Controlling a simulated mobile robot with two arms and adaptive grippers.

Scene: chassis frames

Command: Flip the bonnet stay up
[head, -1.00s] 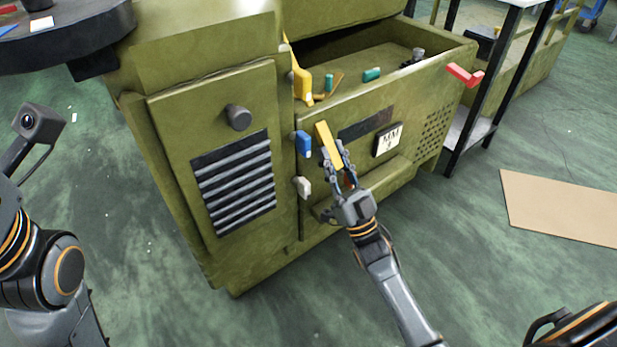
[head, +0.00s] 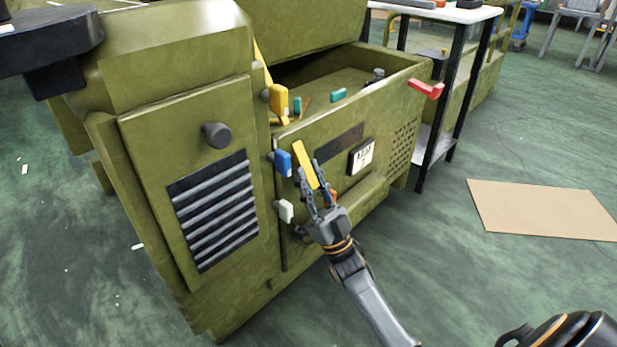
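A yellow bar (head: 305,161) stands tilted against the front of the green machine. My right gripper (head: 309,170) is at its lower part, with a finger along each side; I cannot tell whether the fingers press on it. A yellow bracket (head: 278,99) sits at the left corner of the machine's open bay, with a thin yellow rod (head: 261,62) above it, partly hidden by the body. Which yellow part is the bonnet stay is not clear from the view. The green bonnet (head: 305,28) is raised over the bay.
A blue block (head: 282,162) and a white block (head: 285,211) stick out left of my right gripper. A label plate (head: 361,156) and a red handle (head: 426,89) are to its right. A black-legged table (head: 475,15) stands behind. A tan sheet (head: 543,208) lies on open floor.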

